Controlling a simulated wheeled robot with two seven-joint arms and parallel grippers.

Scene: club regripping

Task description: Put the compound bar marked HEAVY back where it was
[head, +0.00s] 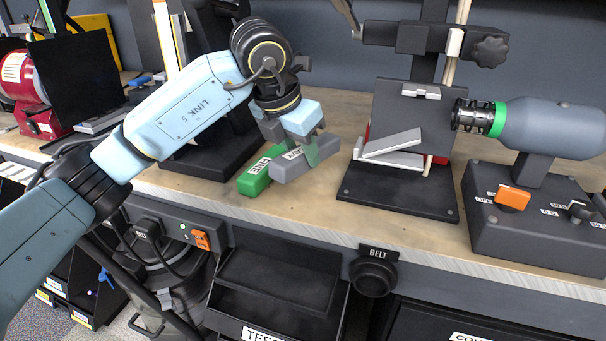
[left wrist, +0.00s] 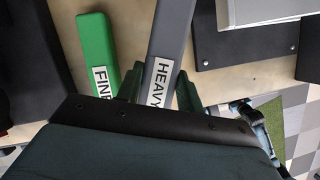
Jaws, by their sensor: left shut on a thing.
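The grey compound bar marked HEAVY (head: 312,158) lies at the front of the wooden bench, beside and to the right of the green bar marked FINE (head: 253,182). My left gripper (head: 304,146) comes down over the grey bar and is shut on it. In the left wrist view the HEAVY label on the grey bar (left wrist: 173,45) shows between my two fingers (left wrist: 160,90). The green bar (left wrist: 97,45) lies to its left, apart from my fingers. I cannot tell whether the grey bar touches the bench. My right gripper is not in view.
Right of the bars stands a black base plate (head: 400,195) with grey metal plates on it. Further right is a grey motor (head: 550,125) on a switch box (head: 535,225). A dark stand is behind the bars at left. The bench's front edge (head: 300,225) is close.

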